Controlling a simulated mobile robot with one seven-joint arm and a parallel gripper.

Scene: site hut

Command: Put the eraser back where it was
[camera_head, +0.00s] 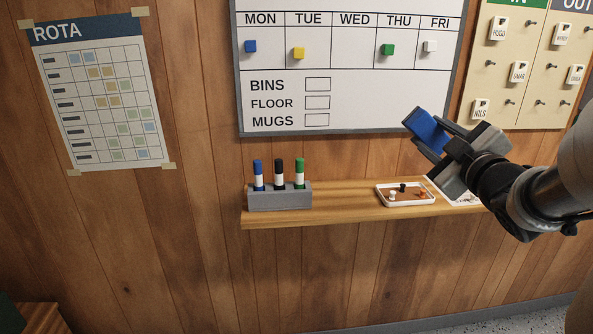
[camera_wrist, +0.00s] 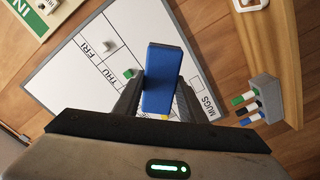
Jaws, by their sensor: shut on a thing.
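The eraser is a blue block (camera_head: 427,131). My gripper (camera_head: 431,138) is shut on it and holds it in the air in front of the lower right corner of the whiteboard. In the wrist view the eraser (camera_wrist: 162,78) stands out between the two dark fingers (camera_wrist: 160,100). The wooden shelf (camera_head: 345,213) runs along the wall below the whiteboard (camera_head: 400,100). The shelf has a bare stretch between the pen holder and the white tray. I cannot tell whether the eraser touches the board.
A grey holder (camera_head: 280,198) with blue, black and green markers stands at the shelf's left end. A white-rimmed tray (camera_head: 406,202) with small pieces lies to the right, beside a paper (camera_head: 462,200) partly behind my arm. A peg board (camera_head: 507,85) with name tags hangs at right.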

